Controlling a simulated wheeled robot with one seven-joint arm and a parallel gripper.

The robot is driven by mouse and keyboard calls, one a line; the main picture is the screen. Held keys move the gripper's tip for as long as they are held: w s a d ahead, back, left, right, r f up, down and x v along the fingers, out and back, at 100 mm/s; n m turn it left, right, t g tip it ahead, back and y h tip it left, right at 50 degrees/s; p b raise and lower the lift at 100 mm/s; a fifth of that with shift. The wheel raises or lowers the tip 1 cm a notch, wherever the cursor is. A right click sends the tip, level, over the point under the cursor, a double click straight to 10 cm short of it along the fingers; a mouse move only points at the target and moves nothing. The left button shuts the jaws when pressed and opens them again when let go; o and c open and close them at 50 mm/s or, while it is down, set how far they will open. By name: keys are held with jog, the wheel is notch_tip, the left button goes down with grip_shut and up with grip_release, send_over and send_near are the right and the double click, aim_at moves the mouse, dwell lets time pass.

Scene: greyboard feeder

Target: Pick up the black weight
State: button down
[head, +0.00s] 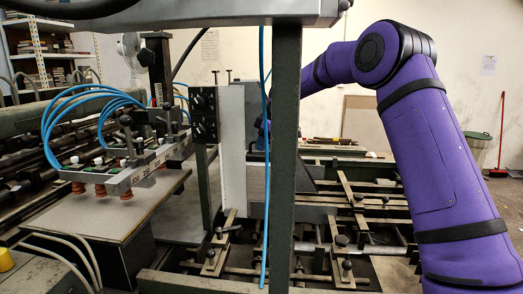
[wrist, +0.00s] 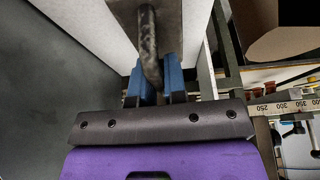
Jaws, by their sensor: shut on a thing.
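The black weight (wrist: 149,45) shows at the top middle of the wrist view as a dark, worn bar with a flat grey-brown part behind it. My gripper (wrist: 153,82) has its two blue fingers shut on the lower end of this bar. The top of the weight is cut off by the picture edge. I cannot tell whether it rests on something or hangs free. In the head view my purple arm reaches behind the green upright post, which hides most of the gripper and the weight.
The green post (head: 284,160) stands close in front of my arm. A pale upright panel (head: 232,150) is left of it. A suction-cup bar (head: 130,175) with blue hoses hangs over a grey board (head: 120,212) at left.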

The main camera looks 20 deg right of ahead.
jog(key=shift+r, duration=1.4)
jog(key=s+r, duration=0.2)
jog(key=s, duration=1.4)
jog(key=shift+a+r, duration=0.15)
jog(key=shift+a, duration=0.1)
